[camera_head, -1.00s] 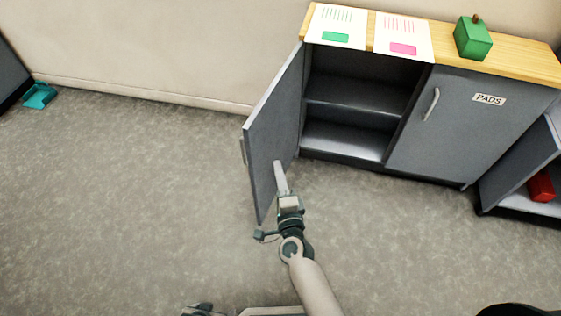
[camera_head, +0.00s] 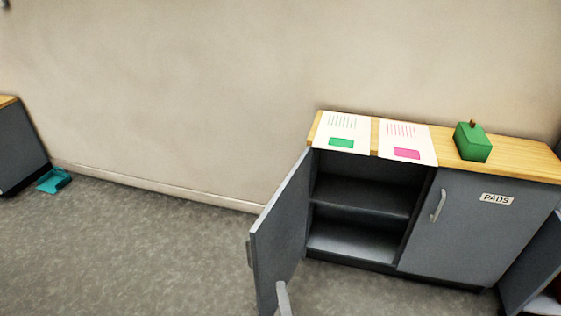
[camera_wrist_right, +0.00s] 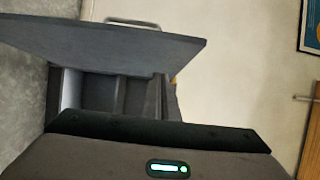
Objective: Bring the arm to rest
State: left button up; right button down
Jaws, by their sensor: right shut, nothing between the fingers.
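My right gripper (camera_head: 283,298) shows only as its light grey fingertips at the bottom edge of the head view. They are shut with nothing between them, in front of the lower part of the open cabinet door (camera_head: 278,230). The rest of my right arm is out of the head view. In the right wrist view, my gripper's dark housing with a green light fills the bottom, and the open door (camera_wrist_right: 100,50) with its handle is close beyond it. I cannot tell whether the fingers touch the door. My left gripper is not in view.
The grey cabinet (camera_head: 470,228) has an empty open left side and a shut right door labelled PADS. Two printed sheets (camera_head: 342,132) (camera_head: 407,142) and a green box (camera_head: 472,142) are on top. A teal tray (camera_head: 54,180) lies on the floor, far left. The floor between is clear.

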jog(key=s+d+f+n+g+y+p, duration=0.1)
jog(key=s+d+f+n+g, duration=0.1)
jog(key=s+f+n, duration=0.35)
jog(key=s+d+f+n+g, duration=0.2)
jog(key=f+n+g, duration=0.1)
jog(key=f, duration=0.6)
jog(key=s+d+f+n+g+y+p, duration=0.1)
jog(key=s+f+n+g, duration=0.2)
jog(key=f, duration=0.5)
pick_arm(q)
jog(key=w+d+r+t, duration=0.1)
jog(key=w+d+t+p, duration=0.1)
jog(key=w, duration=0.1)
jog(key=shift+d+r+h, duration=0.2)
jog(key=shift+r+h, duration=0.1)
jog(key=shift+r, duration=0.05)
pick_arm(e)
jog(key=s+d+f+n+g+h, duration=0.3)
jog(key=s+d+f+n, duration=0.4)
jog(key=s+d+f, duration=0.5)
jog(key=shift+s+d+f+g, duration=0.4)
jog(key=shift+s+d+g, duration=0.35)
jog(key=shift+s, duration=0.35)
